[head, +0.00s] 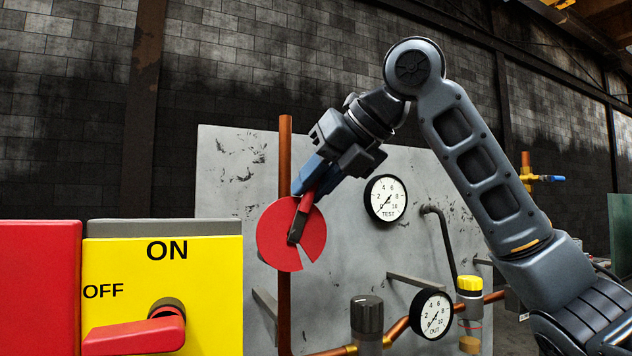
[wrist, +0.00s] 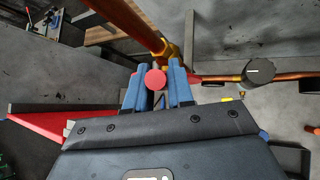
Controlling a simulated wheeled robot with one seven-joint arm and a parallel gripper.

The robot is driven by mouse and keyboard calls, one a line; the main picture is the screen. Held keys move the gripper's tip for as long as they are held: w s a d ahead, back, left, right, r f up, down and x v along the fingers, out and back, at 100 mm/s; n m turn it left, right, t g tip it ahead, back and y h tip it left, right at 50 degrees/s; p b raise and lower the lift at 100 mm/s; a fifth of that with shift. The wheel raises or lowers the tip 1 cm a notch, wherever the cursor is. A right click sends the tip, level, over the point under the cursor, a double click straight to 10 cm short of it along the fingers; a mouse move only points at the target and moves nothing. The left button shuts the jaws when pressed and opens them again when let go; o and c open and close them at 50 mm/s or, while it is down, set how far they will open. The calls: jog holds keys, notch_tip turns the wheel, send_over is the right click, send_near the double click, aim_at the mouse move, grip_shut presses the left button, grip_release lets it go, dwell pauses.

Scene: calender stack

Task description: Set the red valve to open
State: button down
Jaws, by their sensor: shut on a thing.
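The red valve is a round red disc (head: 272,236) in front of a vertical copper pipe in the head view. A narrow notch opens at its lower edge. A short handle runs from its dark centre up and slightly right, with a red end (head: 308,203). My gripper (head: 308,188) has blue fingers and is shut on the red handle from above. In the wrist view, a round red knob (wrist: 155,79) sits between the two blue fingers of my gripper (wrist: 157,88). The fingers and arm hide part of the handle.
A yellow box (head: 215,290) marked ON and OFF, with a red lever (head: 135,336), stands at the front left. A grey panel (head: 235,170) is behind the valve. Gauges (head: 386,198) (head: 432,314), a black knob (head: 366,318) and copper pipes lie to the right.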

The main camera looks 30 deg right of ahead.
jog(key=shift+a+r+n+h+p, duration=0.3)
jog(key=shift+a+n+h+p, duration=0.2)
jog(key=shift+a+h, duration=0.4)
jog(key=shift+a+f+n+h+p, duration=0.1)
jog(key=shift+a+n+h+p, duration=0.3)
jog(key=shift+h, duration=0.3)
jog(key=shift+a, duration=0.1)
jog(key=c, duration=1.1)
grip_release()
jog(key=shift+b+v, duration=0.75)
jog(key=shift+v, duration=3.05)
